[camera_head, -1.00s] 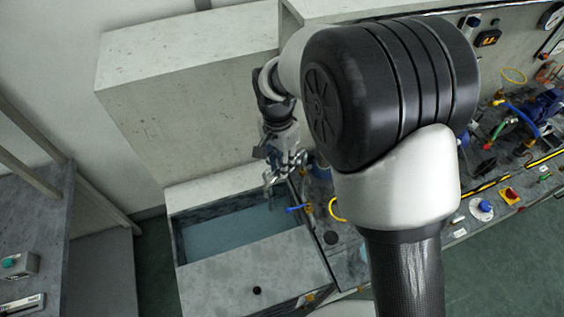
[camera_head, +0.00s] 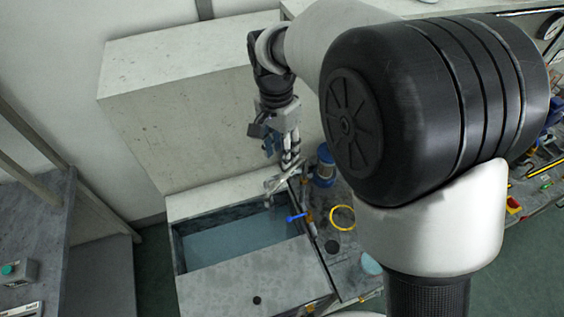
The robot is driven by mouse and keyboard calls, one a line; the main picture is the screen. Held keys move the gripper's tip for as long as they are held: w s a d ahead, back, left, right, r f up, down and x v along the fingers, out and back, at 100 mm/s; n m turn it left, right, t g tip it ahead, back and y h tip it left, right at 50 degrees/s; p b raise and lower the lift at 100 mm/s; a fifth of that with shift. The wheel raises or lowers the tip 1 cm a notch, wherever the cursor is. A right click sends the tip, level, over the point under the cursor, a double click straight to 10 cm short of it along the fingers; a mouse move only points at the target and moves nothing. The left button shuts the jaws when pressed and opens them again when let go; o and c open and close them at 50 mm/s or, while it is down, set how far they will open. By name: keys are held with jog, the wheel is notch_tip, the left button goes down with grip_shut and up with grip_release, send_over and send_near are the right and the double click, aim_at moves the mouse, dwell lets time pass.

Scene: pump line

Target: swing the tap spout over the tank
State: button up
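The tank (camera_head: 215,290) is an open grey basin of blue-green water at the lower left of the head view. My gripper (camera_head: 284,174) points down above its right back corner. A pale metal piece shows at its fingertips; I cannot tell whether it is the tap spout or part of the fingers. A blue lever (camera_head: 297,217) on a brass fitting sits at the tank's right rim, just below my gripper. Whether the fingers are open or shut is too small to tell.
A tall concrete block (camera_head: 190,110) stands behind the tank. A blue cylinder (camera_head: 324,168) and a yellow ring (camera_head: 342,217) are on the bench to its right. My arm hides much of the right side. A grey counter (camera_head: 35,240) is at the left.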

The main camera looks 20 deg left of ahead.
jog(key=shift+a+r, duration=0.1)
jog(key=shift+r, duration=1.45)
jog(key=s+d+r+n+t+y+b, duration=0.1)
jog(key=s+d+r+b, duration=0.15)
jog(key=d, duration=0.75)
jog(key=s+d+r+n+t+b, duration=0.15)
jog(key=d+b, duration=0.25)
jog(key=d, duration=0.6)
jog(key=s+d+f+n+t+b, duration=0.1)
jog(key=s+d+f+b, duration=0.5)
jog(key=s+d, duration=0.6)
notch_tip(320, 180, down, 3)
jog(key=shift+s+r+t, duration=0.15)
jog(key=shift+s+t, duration=0.45)
jog(key=shift+t, duration=0.05)
